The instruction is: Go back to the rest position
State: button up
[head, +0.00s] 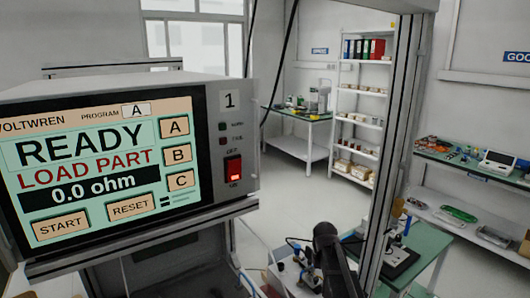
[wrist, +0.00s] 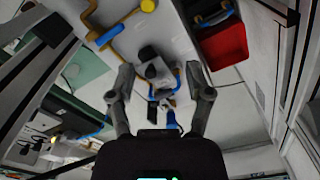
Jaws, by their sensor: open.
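My gripper (wrist: 160,72) is open in the wrist view, its two grey fingers spread apart. No held part shows between them. Beyond the fingers is a small fixture (wrist: 158,75) with dark, orange and blue parts; whether anything touches it I cannot tell. In the head view the tester (head: 130,150) stands at the left with the number 1 on it. Its screen (head: 85,160) reads READY, LOAD PART, 0.0 ohm, program A. Its red switch (head: 233,168) is lit. My gripper cannot be made out in the head view.
A red bin (wrist: 222,46) lies at the upper right of the wrist view. A metal post (head: 388,150) stands right of the tester in the head view. Behind are a shelf rack (head: 361,107) and a green-topped bench (head: 300,117). Open floor (head: 300,195) lies between.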

jog(key=s+a+m, duration=0.1)
jog(key=s, duration=1.6)
jog(key=shift+a+r+p, duration=0.3)
jog(key=shift+r+p, duration=0.1)
